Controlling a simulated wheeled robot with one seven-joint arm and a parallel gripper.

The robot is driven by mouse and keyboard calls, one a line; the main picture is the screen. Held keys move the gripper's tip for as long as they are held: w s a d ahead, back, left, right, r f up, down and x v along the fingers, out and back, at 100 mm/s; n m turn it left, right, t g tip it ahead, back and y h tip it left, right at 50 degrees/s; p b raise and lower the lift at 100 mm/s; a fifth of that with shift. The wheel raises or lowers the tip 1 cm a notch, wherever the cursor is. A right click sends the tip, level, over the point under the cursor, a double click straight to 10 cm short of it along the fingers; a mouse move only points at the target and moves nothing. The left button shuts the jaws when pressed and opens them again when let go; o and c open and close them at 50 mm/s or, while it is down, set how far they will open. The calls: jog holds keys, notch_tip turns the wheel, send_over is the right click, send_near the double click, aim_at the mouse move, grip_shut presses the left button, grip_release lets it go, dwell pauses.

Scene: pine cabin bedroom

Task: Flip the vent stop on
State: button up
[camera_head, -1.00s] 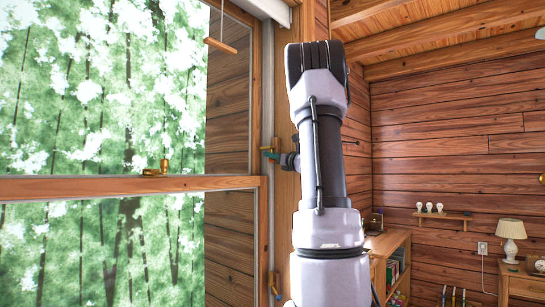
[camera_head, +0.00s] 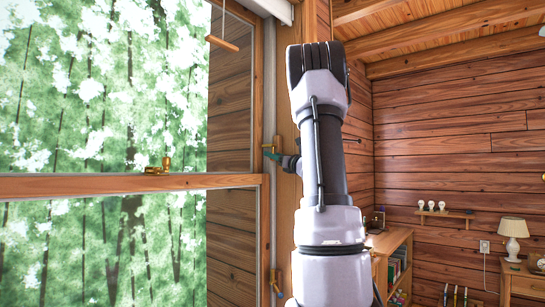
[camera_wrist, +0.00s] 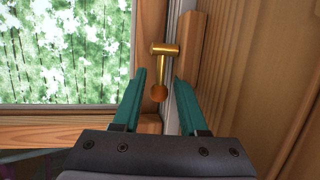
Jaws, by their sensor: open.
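A brass fitting that looks like the vent stop (camera_wrist: 164,48) is on the window's side frame in the wrist view. Its short lever points down and ends in a round, copper-brown knob (camera_wrist: 159,92). My gripper (camera_wrist: 160,78) is open, with one green finger to the left of the lever and one to the right. I see gaps on both sides, and nothing is held. In the head view, my gripper (camera_head: 270,155) is at the side frame beside the upper brass fitting (camera_head: 277,142), which is partly hidden by the fingers and arm.
A brass latch (camera_head: 159,167) sits on the window's middle rail (camera_head: 120,184). Another brass fitting (camera_head: 276,281) is lower on the side frame. A wooden pull bar (camera_head: 222,43) hangs at the top. A bookcase (camera_head: 388,246) and a lamp (camera_head: 513,229) stand well to the right.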

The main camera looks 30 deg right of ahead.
jog(key=v, duration=1)
jog(key=s+a+f+n+g+y, duration=0.1)
jog(key=s+a+n+g+y, duration=0.15)
jog(key=a+n, duration=0.4)
jog(key=s+a+f+n+g+y, duration=0.2)
jog(key=a+n+g, duration=0.15)
jog(key=a, duration=0.65)
jog(key=s+a+f+n+g+y, duration=0.1)
jog(key=s+a+n+g+y, duration=0.25)
jog(key=a, duration=0.55)
jog(key=s+a+f+n+g+h, duration=0.3)
jog(key=s+a+f+n+g, duration=0.25)
jog(key=s+n, duration=0.2)
jog(key=s+d+f+n+t+h, duration=0.1)
jog(key=s+f+n+h, duration=0.2)
jog(key=s+n+h, duration=0.3)
jog(key=s+n, duration=0.2)
jog(key=n, duration=0.1)
